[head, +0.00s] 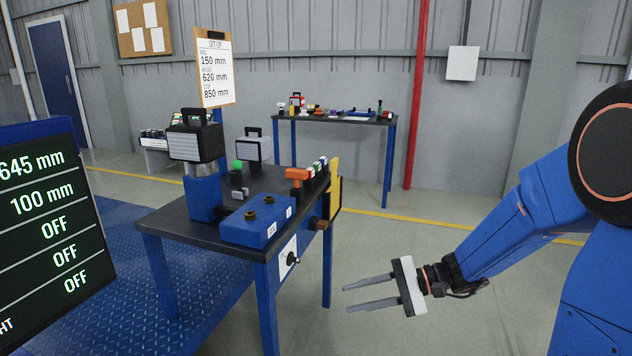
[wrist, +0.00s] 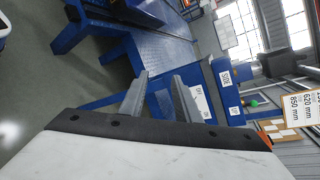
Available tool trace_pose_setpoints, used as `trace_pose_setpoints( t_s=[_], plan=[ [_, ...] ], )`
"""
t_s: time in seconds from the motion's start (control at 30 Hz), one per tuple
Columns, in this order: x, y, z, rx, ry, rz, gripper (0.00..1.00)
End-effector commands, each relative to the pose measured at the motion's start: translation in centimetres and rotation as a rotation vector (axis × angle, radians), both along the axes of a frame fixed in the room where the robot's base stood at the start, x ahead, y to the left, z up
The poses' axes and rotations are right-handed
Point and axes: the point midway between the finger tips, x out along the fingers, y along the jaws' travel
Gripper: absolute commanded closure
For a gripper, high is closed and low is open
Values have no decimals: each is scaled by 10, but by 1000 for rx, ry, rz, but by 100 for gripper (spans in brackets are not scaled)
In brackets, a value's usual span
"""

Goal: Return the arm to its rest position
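My gripper (head: 345,297) is at the end of my blue arm, to the right of the dark-topped workbench (head: 165,222) in the head view. Its two grey fingers point left and stand apart with nothing between them. The wrist view also shows both fingers of my gripper (wrist: 162,85) spread, with blue bench parts beyond them. The gripper is in free air and touches nothing that I can see.
The bench carries a blue box (head: 258,222), lamps and an orange-handled tool (head: 297,174). A screen (head: 45,215) stands at left. The floor around my gripper is clear.

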Motion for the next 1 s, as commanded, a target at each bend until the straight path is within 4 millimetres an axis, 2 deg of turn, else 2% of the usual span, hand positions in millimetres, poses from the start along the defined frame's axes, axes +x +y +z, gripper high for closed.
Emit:
trace_pose_setpoints(
  t_s=[0.03, 0.2, 0.5, 0.7, 1.0],
  plan=[
    [-15, 1, 4, -42, -21, 31, 70],
    [-59, -6, 6, -197, -79, 126, 70],
    [-123, -35, 5, -485, -207, 251, 70],
    [-155, -64, 4, -685, -306, 303, 70],
    [-188, -117, 11, -989, -478, 336, 70]
  ],
)
